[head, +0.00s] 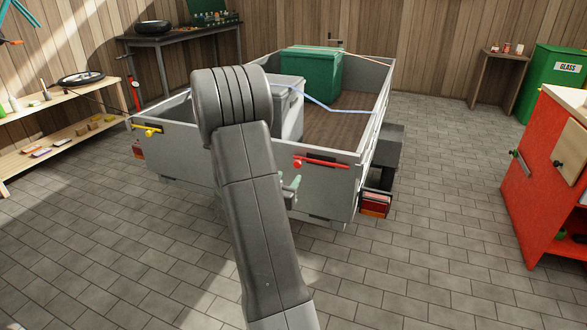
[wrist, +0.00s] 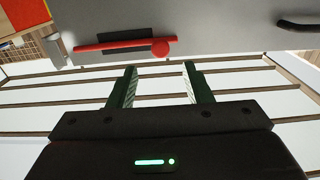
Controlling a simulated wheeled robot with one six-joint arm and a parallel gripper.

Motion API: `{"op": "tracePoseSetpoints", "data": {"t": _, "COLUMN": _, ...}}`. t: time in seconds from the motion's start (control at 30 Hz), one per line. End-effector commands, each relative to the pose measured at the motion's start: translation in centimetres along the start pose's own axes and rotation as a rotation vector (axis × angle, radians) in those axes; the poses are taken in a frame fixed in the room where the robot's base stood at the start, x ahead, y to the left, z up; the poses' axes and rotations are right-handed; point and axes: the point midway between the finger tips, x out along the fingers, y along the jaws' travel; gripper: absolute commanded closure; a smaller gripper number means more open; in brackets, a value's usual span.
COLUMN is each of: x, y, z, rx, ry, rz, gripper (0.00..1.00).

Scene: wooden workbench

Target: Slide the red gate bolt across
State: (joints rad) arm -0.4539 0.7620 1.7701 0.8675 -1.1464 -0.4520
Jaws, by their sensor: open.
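The red gate bolt (head: 322,162) is a thin rod with a round knob at its left end, on the upper right of the trailer's grey tailgate (head: 325,189) in the head view. In the wrist view the bolt (wrist: 125,43) lies across a dark plate, with its knob (wrist: 160,48) at the right. My gripper (wrist: 158,68) is open and empty. Its two green fingers point toward the tailgate, just short of the knob in the picture, one on either side of it. In the head view my arm hides the middle of the tailgate and most of the gripper.
A yellow bolt (head: 147,130) is on the tailgate's left side. The trailer holds a green box (head: 311,74) and a grey box (head: 287,105). A red cabinet (head: 545,180) stands at right, shelves (head: 60,120) at left.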

Motion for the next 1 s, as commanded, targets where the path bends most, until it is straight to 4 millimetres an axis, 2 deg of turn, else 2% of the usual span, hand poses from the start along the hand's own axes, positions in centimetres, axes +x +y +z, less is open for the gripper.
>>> {"op": "tracePoseSetpoints", "data": {"t": 0.1, "x": -2.3, "y": -0.1, "z": -0.1, "rx": -0.002, "ry": -0.002, "rz": -0.004, "gripper": 0.55}}
{"op": "tracePoseSetpoints", "data": {"t": 0.2, "x": -3.5, "y": -0.1, "z": 0.0, "rx": -0.001, "ry": -0.001, "rz": -0.003, "gripper": 0.55}}
{"op": "tracePoseSetpoints", "data": {"t": 0.4, "x": -4.6, "y": 0.0, "z": 0.0, "rx": 0.0, "ry": 0.0, "rz": 0.0, "gripper": 0.55}}
{"op": "tracePoseSetpoints", "data": {"t": 0.77, "x": -4.3, "y": 0.0, "z": 0.1, "rx": 0.001, "ry": 0.0, "rz": 0.001, "gripper": 0.55}}
{"op": "tracePoseSetpoints", "data": {"t": 0.87, "x": -3.5, "y": 0.0, "z": 0.1, "rx": 0.001, "ry": 0.0, "rz": 0.001, "gripper": 0.55}}
{"op": "tracePoseSetpoints", "data": {"t": 1.0, "x": -1.2, "y": 0.1, "z": 0.2, "rx": 0.002, "ry": 0.001, "rz": 0.003, "gripper": 0.55}}
